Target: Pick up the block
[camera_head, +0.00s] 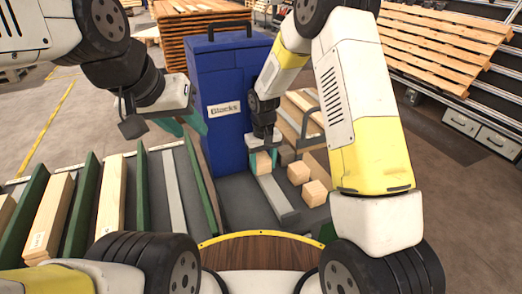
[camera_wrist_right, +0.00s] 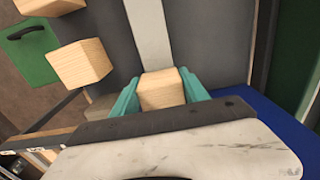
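Several small light wooden blocks are at the work area right of the blue bin. One block (camera_head: 263,163) sits between the teal fingers of my right gripper (camera_head: 264,160); in the right wrist view this block (camera_wrist_right: 162,90) fills the space between the fingertips, with no clear gap on either side. Two other blocks, one in the middle (camera_head: 298,173) and one nearer (camera_head: 314,193), lie just to the right. My left gripper (camera_head: 184,124) hangs left of the blue bin, its teal fingers apart and nothing between them.
Long wooden planks (camera_head: 112,195) lie between green dividers at the left. A grey strip (camera_head: 275,195) runs beside the blocks. Pallets (camera_head: 430,45) are stacked behind.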

